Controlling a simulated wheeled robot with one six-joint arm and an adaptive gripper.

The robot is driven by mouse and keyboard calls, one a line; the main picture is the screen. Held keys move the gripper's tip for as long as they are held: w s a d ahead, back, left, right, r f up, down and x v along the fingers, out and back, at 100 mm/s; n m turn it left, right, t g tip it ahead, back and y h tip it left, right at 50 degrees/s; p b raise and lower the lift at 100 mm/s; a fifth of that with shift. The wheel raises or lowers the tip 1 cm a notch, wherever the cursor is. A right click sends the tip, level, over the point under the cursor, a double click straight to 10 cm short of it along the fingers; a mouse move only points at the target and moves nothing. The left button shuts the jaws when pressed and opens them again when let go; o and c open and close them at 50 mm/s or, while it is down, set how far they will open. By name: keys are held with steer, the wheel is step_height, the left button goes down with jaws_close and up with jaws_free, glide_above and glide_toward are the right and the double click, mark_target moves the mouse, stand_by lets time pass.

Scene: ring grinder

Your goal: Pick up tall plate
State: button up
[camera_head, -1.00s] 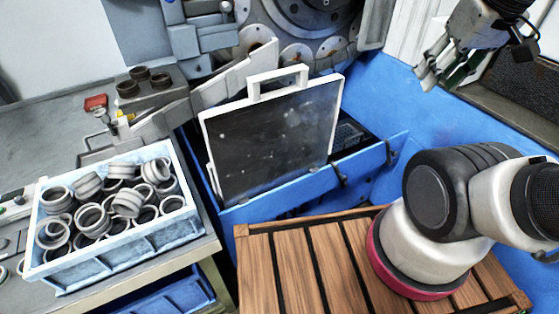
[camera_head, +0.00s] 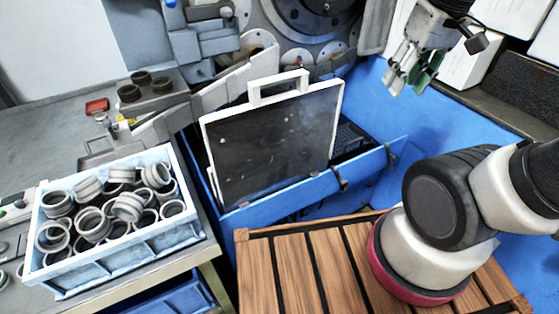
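The tall plate (camera_head: 270,140) is a dark, upright panel with a white frame and a white loop handle (camera_head: 278,84) on its top edge. It stands, slightly slanted, in the blue machine bay in the middle of the view. My gripper (camera_head: 404,80) is at the upper right, above and to the right of the plate and clear of it. Its fingers point down and stand apart, with nothing between them.
A blue-white crate (camera_head: 130,254) of several metal rings sits on the grey bench (camera_head: 40,150) at left. A blue guard wall (camera_head: 300,188) runs in front of the plate. Grinder discs (camera_head: 310,15) are behind it. A slatted wooden platform (camera_head: 300,265) lies in front.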

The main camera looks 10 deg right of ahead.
steer(key=w+a+f+m+g+y, duration=0.25)
steer(key=w+a+m, duration=0.45)
steer(key=w+a, duration=0.6)
steer(key=m+y, duration=0.2)
steer(key=m, duration=0.6)
glide_toward(279, 83)
steer(key=x, duration=0.3)
steer(key=shift+t, duration=0.25)
steer(key=x, duration=0.6)
steer(key=shift+w, duration=0.2)
steer(key=shift+a+f, duration=0.15)
steer(key=shift+f, duration=0.3)
steer(key=shift+f, duration=0.25)
jaws_close()
steer(key=shift+w, duration=0.1)
